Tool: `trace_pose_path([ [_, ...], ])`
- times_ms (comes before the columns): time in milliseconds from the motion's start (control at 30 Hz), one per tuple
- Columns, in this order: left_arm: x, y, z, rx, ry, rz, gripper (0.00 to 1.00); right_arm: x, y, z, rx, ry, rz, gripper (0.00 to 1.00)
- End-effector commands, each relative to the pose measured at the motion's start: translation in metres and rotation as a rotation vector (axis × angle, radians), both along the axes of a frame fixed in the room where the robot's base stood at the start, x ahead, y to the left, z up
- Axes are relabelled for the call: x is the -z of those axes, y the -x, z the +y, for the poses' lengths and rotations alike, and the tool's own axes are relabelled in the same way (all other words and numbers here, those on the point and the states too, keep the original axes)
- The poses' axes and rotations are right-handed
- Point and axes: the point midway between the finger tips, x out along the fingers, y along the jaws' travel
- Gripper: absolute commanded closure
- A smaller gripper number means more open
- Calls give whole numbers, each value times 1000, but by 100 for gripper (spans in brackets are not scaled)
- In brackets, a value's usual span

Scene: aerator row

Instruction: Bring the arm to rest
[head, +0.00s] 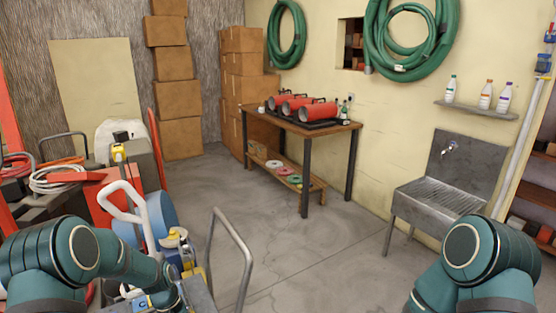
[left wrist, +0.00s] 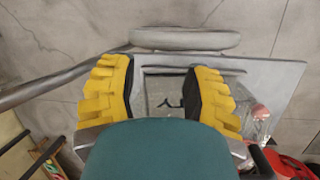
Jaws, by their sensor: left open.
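My left arm, teal, comes in at the lower left of the head view and reaches toward a grey cart. In the left wrist view my left gripper (left wrist: 162,98) has its two yellow ribbed fingers spread apart with nothing held between them. Beneath and beyond the fingers is the grey cart top (left wrist: 262,80), with a pale, see-through-looking patch and a dark mark on it. I cannot tell how far the fingertips are above it. My right arm shows only as a teal link at the lower right of the head view; its gripper is out of frame.
The cart's grey rail handle (head: 233,250) rises beside my left arm. A white-handled blue and red machine (head: 128,205) stands close behind. A wooden table (head: 308,133) holds red cylinders (head: 318,112). A metal sink (head: 440,198) is at right. Mid-floor is clear.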

Motion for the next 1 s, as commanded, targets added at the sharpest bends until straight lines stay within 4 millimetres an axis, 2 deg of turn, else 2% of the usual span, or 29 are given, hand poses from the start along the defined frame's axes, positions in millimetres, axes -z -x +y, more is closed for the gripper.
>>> trace_pose_path([
  [33,16,14,-18,20,15,-24,52,2,1,0,0,0,1,53],
  [200,51,60,-73,74,51,-144,52,5,2,0,-1,-1,4,53],
  [300,62,91,-100,101,69,-213,52,7,2,0,-3,-1,5,53],
  [433,66,130,-128,130,83,-292,52,9,3,0,-5,-1,8,53],
  [533,65,151,-140,146,88,-339,52,10,4,0,-5,-1,9,53],
  [667,61,167,-148,155,91,-375,52,11,4,0,-5,-1,9,53],
  [1000,60,170,-150,157,90,-389,52,11,4,0,-6,-1,10,53],
])
